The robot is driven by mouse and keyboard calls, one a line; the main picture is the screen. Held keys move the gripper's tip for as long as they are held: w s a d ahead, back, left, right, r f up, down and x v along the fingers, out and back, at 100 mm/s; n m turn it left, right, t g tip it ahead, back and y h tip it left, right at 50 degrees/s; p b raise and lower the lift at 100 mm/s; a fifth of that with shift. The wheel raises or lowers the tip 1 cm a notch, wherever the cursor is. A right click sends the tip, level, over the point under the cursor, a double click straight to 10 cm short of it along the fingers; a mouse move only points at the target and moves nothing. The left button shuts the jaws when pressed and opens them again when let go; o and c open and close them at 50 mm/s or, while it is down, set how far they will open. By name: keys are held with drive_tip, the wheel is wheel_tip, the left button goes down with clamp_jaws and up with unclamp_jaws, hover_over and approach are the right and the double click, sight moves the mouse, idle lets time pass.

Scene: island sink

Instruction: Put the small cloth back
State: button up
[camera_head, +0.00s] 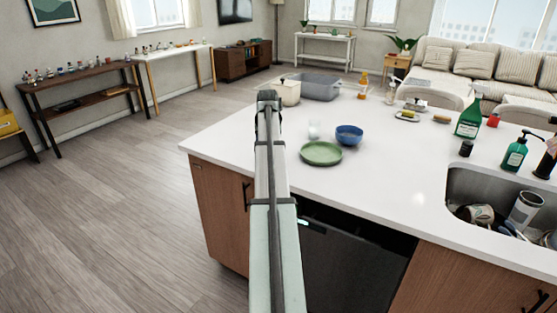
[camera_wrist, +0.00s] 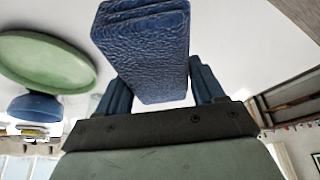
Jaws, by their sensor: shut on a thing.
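A small blue cloth (camera_wrist: 146,50), folded into a thick textured block, is between the two blue fingers of my gripper (camera_wrist: 160,85) in the wrist view. My gripper is shut on it. The cloth sticks out past the fingertips and seems clear of the white counter behind it. In the head view my arm reaches out over the left part of the counter and hides the gripper and cloth.
A green plate (camera_head: 321,153) and a blue bowl (camera_head: 349,135) stand right of my arm on the white counter (camera_head: 400,170). A cream container (camera_head: 287,92) and a grey tub (camera_head: 318,84) stand at the back. A green bottle (camera_head: 470,117) and the sink (camera_head: 488,185) are at right. The middle front is clear.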

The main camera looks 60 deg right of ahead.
drive_tip(key=d+r+m, duration=0.1)
drive_tip(key=d+r, duration=0.3)
drive_tip(key=d, duration=0.3)
drive_tip(key=shift+m+g, duration=0.4)
drive_tip(key=shift+m, duration=0.1)
drive_tip(key=shift+s+a+f, duration=0.2)
drive_tip(key=shift+f, duration=1.6)
drive_tip(key=shift+s+a+f, duration=0.15)
drive_tip(key=shift+s+f, duration=0.1)
drive_tip(key=shift+f, duration=1.6)
drive_tip(key=shift+s+a+f, duration=0.2)
drive_tip(key=shift+f, duration=1.6)
drive_tip(key=shift+f, duration=0.1)
drive_tip(key=o, duration=0.9)
drive_tip(key=shift+o, duration=0.2)
drive_tip(key=v, duration=1.2)
drive_tip(key=shift+a, duration=0.2)
